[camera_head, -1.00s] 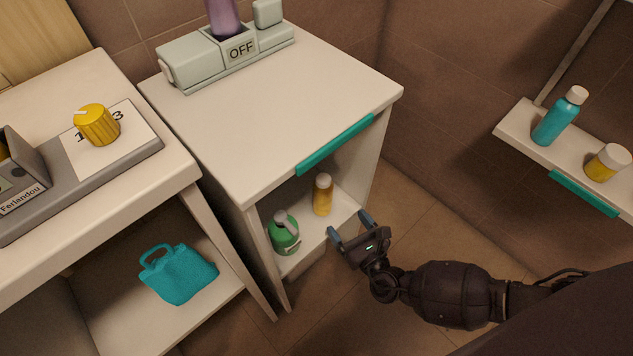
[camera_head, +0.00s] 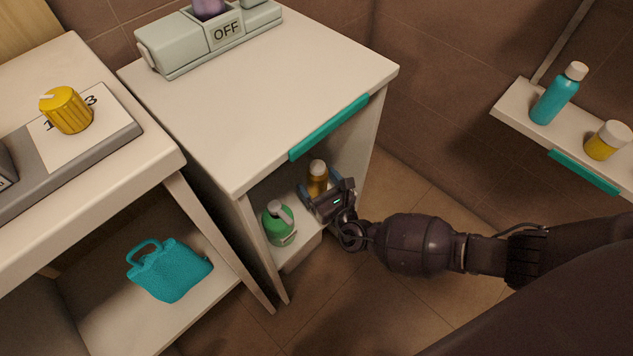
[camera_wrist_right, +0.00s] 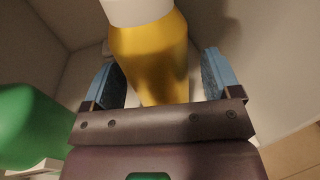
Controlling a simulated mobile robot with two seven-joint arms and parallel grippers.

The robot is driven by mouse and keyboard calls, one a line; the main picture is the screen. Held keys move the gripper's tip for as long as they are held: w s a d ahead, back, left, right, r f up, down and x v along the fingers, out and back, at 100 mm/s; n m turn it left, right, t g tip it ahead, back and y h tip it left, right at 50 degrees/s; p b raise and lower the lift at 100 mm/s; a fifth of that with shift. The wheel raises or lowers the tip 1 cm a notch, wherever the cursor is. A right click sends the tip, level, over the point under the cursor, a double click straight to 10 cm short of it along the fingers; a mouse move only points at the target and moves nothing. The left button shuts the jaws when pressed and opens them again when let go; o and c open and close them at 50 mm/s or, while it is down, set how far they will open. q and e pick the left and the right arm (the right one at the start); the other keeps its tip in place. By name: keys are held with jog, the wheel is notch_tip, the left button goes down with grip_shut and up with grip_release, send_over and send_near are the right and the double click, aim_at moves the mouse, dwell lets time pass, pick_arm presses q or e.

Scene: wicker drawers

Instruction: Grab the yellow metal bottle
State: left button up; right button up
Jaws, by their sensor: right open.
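The yellow metal bottle (camera_head: 317,178) with a white cap stands upright on the shelf inside the white cabinet. My right gripper (camera_head: 325,187) is open at the bottle, inside the cabinet opening, and hides the bottle's lower part. In the right wrist view the bottle (camera_wrist_right: 152,55) stands between the two blue fingers (camera_wrist_right: 160,80), with a visible gap to the right finger. My left gripper is not in view.
A green bottle (camera_head: 277,224) stands close left of my right gripper; it also shows in the wrist view (camera_wrist_right: 30,125). The cabinet top (camera_head: 270,110) with its teal handle (camera_head: 329,128) overhangs the shelf. A teal bag (camera_head: 170,270) sits on the left shelf.

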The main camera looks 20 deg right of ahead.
jog(key=shift+w, duration=0.2)
jog(key=c, duration=1.1)
jog(key=shift+r, duration=0.1)
